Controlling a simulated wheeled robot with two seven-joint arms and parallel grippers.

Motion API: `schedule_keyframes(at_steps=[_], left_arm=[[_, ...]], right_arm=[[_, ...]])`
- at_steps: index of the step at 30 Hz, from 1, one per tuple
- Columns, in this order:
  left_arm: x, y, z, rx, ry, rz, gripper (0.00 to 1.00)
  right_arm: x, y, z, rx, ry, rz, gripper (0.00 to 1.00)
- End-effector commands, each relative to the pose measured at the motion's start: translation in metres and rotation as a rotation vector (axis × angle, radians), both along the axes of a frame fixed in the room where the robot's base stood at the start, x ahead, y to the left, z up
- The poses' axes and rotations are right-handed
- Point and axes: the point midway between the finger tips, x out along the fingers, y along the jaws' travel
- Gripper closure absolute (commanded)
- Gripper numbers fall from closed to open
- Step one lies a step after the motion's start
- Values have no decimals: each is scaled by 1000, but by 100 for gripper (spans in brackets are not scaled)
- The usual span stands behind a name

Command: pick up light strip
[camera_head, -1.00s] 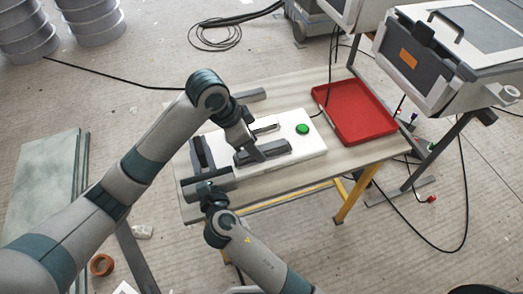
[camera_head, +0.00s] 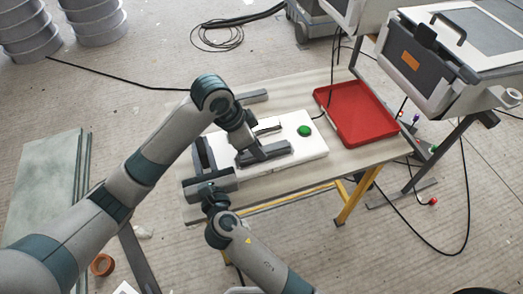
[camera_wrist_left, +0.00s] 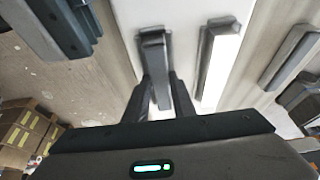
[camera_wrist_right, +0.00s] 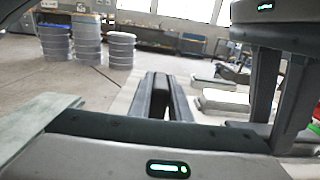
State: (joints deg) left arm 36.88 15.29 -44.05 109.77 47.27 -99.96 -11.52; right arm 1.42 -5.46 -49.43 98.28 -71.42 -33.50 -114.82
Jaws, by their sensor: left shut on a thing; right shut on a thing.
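The white board (camera_head: 308,155) lies on the table and carries a pale light strip (camera_head: 267,128) in a grey holder; this bright strip also shows in the left wrist view (camera_wrist_left: 221,65). My left gripper (camera_head: 252,148) is shut on a grey bar (camera_head: 272,151) just in front of that strip; the bar shows between the fingers in the left wrist view (camera_wrist_left: 154,50). My right gripper (camera_head: 208,186) is at the board's left end, shut on a dark bar (camera_head: 202,155). That bar shows between the fingers in the right wrist view (camera_wrist_right: 161,92); its far end is hidden.
A green button (camera_head: 304,130) is on the board's right part. A red tray (camera_head: 357,112) stands at the table's right end. Another grey bar (camera_head: 252,97) lies near the back edge. Machines with cables stand at the right. My two grippers are close together.

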Motion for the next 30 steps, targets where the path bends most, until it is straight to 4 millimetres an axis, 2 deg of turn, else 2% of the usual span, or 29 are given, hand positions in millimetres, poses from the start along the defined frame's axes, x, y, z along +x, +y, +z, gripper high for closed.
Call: schedule_keyframes(at_steps=[8,21,25,30], left_arm=[[1,0,11,-1,-2,-1,100],[1,0,78,-1,-4,-2,100],[1,0,92,0,-3,-1,100],[0,0,100,-1,-1,0,100]], right_arm=[[0,0,1,0,-1,0,100],[0,0,1,0,-1,0,100],[0,0,1,0,-1,0,100],[0,0,1,0,-1,0,100]])
